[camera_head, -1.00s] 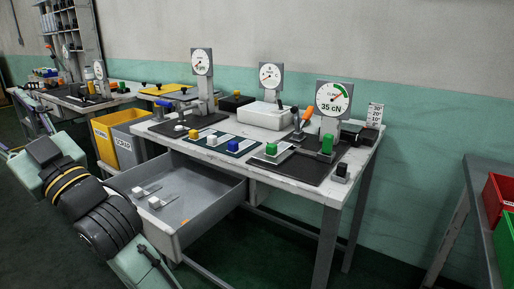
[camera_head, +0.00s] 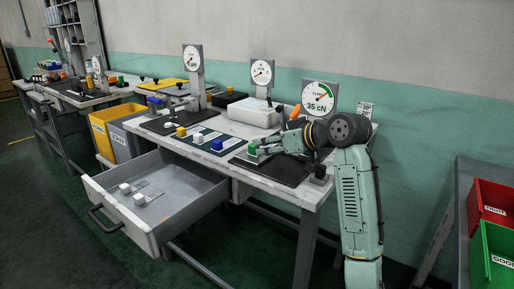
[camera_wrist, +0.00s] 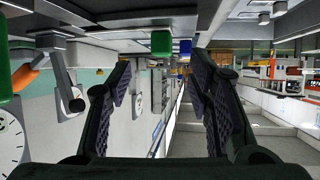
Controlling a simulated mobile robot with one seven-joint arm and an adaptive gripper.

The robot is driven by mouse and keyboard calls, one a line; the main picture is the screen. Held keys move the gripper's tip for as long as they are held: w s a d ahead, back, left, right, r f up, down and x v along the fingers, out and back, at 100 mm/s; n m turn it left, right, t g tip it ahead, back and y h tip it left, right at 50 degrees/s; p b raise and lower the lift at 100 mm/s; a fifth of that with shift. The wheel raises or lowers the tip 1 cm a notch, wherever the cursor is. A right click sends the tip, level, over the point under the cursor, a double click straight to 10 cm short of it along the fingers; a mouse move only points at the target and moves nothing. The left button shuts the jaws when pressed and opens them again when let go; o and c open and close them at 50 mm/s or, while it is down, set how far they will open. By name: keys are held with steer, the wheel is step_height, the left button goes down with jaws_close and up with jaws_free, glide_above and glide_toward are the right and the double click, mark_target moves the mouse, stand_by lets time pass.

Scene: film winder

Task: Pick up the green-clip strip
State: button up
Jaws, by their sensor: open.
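The green clip (camera_head: 253,149) sits on a pale strip at the front of the table, beside the right-hand dark mat. It also shows in the wrist view (camera_wrist: 161,42), upside down, at top centre beyond the jaws. My gripper (camera_head: 265,151) is low over the table, just right of the green clip. In the wrist view my gripper (camera_wrist: 160,78) has its two dark fingers wide apart, with nothing between them. The clip lies ahead of the gap between them. Whether a finger touches the clip cannot be told. My arm hides part of the mat and the winder behind it.
A blue clip (camera_head: 217,144), a white clip (camera_head: 198,138) and a yellow clip (camera_head: 181,131) stand in a row to the left. An open drawer (camera_head: 165,217) juts out in front, holding white clips. A 35 cN gauge (camera_head: 319,98) and orange-handled tool (camera_head: 295,112) stand behind.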

mark_target(252, 144)
steer(key=shift+x, duration=0.75)
steer(key=x, duration=0.1)
steer(key=p+x, duration=0.1)
steer(key=x, duration=0.2)
steer(key=shift+w+a+r, duration=0.15)
steer(key=shift+a+r, duration=0.05)
steer(key=shift+a, duration=0.15)
steer(key=shift+w+a+f, duration=0.2)
steer(key=shift+w+f, duration=0.05)
steer(key=shift+c, duration=0.6)
jaws_close()
steer(key=shift+r, duration=0.1)
